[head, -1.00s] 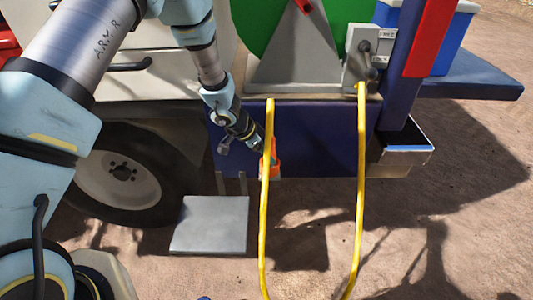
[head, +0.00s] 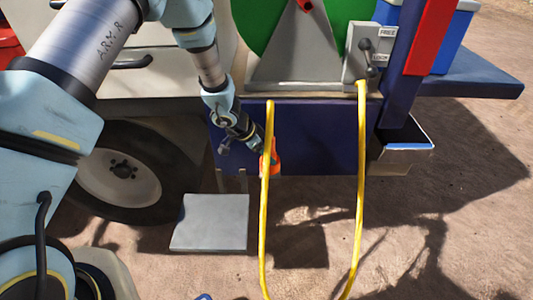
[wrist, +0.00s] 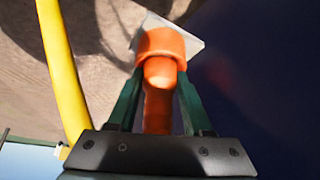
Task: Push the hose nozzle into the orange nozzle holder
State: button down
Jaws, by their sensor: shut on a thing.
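My gripper (head: 263,152) is low in front of the dark blue panel in the head view. In the wrist view its green fingers (wrist: 160,100) are shut on a narrow orange body, which I take to be the hose nozzle (wrist: 158,100). A wider orange collar, which looks like the nozzle holder (wrist: 165,43), lies just beyond the fingertips. The narrow body lines up with the collar and meets it in the picture. How deep it sits inside is hidden. The holder (head: 276,166) also shows in the head view, partly behind the yellow hose.
The yellow hose (head: 265,220) hangs in a loop in front of the blue panel (head: 318,140) and passes close by my gripper. A grey plate (head: 210,222) lies low at the left, by the wheel (head: 125,175). A metal box (head: 402,160) juts out at the right.

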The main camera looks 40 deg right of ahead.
jog(key=shift+f, duration=0.15)
jog(key=shift+c, duration=1.2)
grip_release()
jog(key=shift+s+f, duration=0.1)
jog(key=p+v, duration=0.1)
jog(key=v, duration=1)
jog(key=shift+w+p, duration=0.2)
jog(key=shift+p, duration=0.1)
